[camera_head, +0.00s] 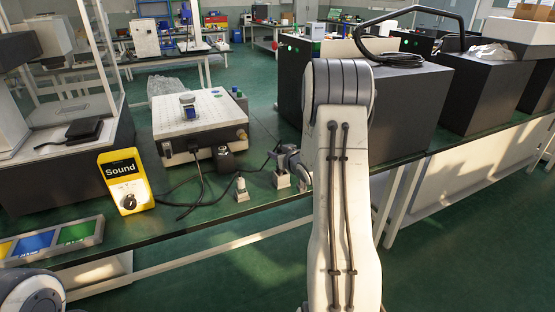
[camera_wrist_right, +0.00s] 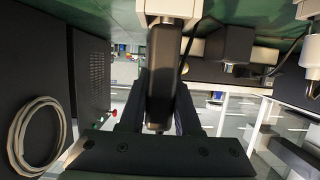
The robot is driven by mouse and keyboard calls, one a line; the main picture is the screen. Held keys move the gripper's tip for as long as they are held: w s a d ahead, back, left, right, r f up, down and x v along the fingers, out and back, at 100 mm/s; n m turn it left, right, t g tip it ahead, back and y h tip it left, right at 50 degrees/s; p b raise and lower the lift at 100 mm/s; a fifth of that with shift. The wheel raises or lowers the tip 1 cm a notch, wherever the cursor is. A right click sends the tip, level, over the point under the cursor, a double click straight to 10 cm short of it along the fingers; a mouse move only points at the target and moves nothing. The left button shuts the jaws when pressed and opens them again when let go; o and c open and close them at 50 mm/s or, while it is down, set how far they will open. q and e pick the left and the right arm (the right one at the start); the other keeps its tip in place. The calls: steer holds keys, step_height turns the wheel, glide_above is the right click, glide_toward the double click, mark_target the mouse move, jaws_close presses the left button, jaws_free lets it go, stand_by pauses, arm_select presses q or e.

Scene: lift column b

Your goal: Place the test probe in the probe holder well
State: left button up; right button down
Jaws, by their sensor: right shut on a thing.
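My right gripper (camera_head: 289,160) is low over the front edge of the bench, partly hidden behind my own arm. In the right wrist view the right gripper (camera_wrist_right: 160,92) is shut on a dark elongated body, which I take to be the test probe (camera_wrist_right: 163,65). The probe's end is against or just in front of a white block (camera_wrist_right: 168,8), probably the probe holder; I cannot tell whether it is inside the well. In the head view small white pieces, likely of the holder (camera_head: 281,181), show just under the gripper. My left gripper is out of view.
A yellow "Sound" box (camera_head: 125,181) stands on the bench (camera_head: 185,225) at left. A white-topped instrument (camera_head: 200,115) with cables and a black block (camera_head: 224,159) is behind. A small white fitting (camera_head: 241,189) stands left of the gripper. Large dark cabinets (camera_head: 398,112) stand right.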

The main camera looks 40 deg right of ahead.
steer(key=shift+f, duration=0.75)
steer(key=shift+f, duration=0.15)
steer(key=c, duration=0.6)
jaws_free()
